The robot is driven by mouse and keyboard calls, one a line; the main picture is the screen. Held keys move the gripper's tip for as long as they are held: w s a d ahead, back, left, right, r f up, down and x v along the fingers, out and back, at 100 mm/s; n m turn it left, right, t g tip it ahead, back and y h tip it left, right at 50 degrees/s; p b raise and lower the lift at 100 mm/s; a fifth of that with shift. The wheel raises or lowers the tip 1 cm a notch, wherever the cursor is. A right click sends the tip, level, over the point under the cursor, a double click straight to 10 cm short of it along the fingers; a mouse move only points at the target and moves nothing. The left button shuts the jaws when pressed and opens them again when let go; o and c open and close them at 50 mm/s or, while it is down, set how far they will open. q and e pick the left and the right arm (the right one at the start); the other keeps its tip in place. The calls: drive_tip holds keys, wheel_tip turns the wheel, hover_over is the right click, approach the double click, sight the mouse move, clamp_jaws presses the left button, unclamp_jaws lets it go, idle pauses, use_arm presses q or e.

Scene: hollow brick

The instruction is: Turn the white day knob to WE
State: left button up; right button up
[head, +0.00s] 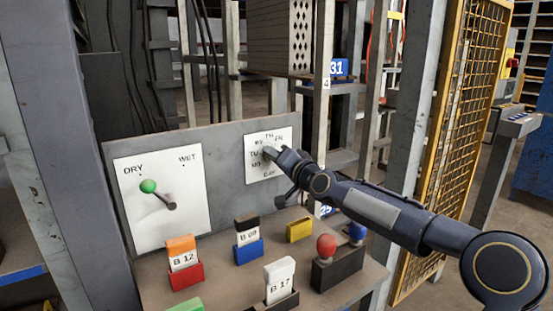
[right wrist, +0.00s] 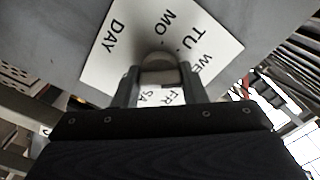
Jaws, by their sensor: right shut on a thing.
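The white day plate (head: 263,172) is on the upright grey panel, with day letters around its middle and DAY at its lower edge. My right gripper (head: 277,157) reaches it from the right and covers part of the lettering. In the right wrist view, the pale day knob (right wrist: 157,66) stands between the two fingers of the right gripper (right wrist: 158,82), which is shut on it. The plate shows rotated there, with MO, TU, WE, FR and SA readable. I cannot tell which day the knob points to. My left gripper is not in view.
A DRY/WET plate (head: 188,208) with a green-tipped lever (head: 149,187) is left of the day plate. Below are card holders, including a red one (head: 187,276) and a blue one (head: 249,252), and a red ball-topped lever (head: 326,246). A grey post (head: 323,70) stands behind my arm.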

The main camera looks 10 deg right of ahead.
drive_tip(key=o, duration=1)
drive_tip(key=b+v, duration=0.2)
drive_tip(key=v, duration=0.6)
